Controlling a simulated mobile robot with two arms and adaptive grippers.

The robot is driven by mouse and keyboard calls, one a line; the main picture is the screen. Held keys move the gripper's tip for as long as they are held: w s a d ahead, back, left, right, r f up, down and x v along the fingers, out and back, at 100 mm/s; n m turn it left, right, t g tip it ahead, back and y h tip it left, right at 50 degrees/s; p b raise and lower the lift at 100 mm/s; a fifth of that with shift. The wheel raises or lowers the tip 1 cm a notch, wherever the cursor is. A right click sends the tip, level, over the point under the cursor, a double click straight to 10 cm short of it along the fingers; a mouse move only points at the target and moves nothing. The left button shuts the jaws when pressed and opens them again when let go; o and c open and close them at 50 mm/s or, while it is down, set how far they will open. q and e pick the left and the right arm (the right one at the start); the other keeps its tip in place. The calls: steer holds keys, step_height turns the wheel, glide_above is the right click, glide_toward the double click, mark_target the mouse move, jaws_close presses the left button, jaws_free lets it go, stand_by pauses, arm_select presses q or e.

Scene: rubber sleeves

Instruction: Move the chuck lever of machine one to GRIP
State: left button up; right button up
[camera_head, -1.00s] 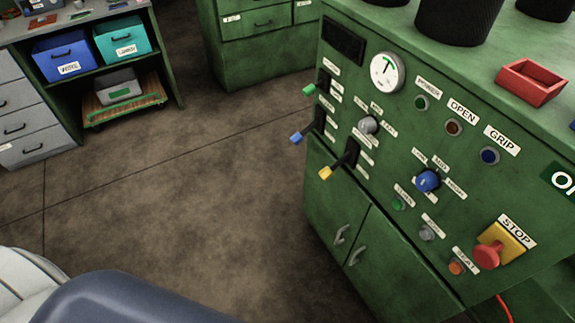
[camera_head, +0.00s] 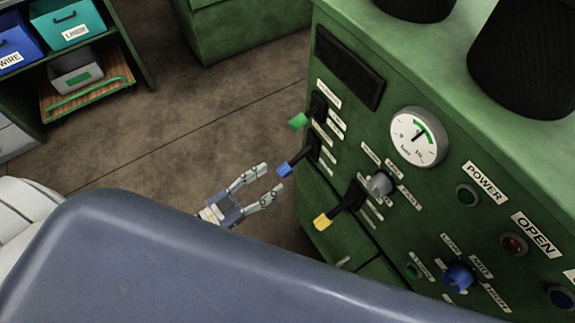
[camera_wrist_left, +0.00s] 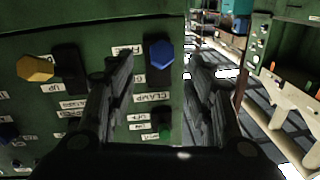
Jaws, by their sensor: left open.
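Three levers stick out of the green machine panel: a green-tipped lever (camera_head: 298,121) on top, a blue-tipped lever (camera_head: 285,170) below it, and a yellow-tipped lever (camera_head: 322,220) lowest. I cannot read which is marked as the chuck lever. My left gripper (camera_head: 271,179) is open, its two fingers pointing at the blue tip, close to it. In the left wrist view the blue tip (camera_wrist_left: 161,53) shows in the gap between the open fingers (camera_wrist_left: 160,75), with a CLAMP label beside its slot. The yellow tip (camera_wrist_left: 35,68) is to the left. No grip on a lever shows.
The panel also carries a pressure gauge (camera_head: 419,137), a grey knob (camera_head: 380,184) and a blue dial (camera_head: 458,277). Black cylinders stand on the machine top. A shelf with bins (camera_head: 68,22) is at back left. Open floor lies left of the machine.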

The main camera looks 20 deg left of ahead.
mark_target(279, 173)
arm_select(q)
steer(key=x, duration=0.5)
steer(key=shift+w, duration=0.1)
steer(key=shift+x, duration=1.15)
steer(key=shift+c, duration=0.9)
jaws_close()
arm_select(e)
steer(key=shift+w+a+r, duration=0.2)
steer(key=shift+r, duration=0.15)
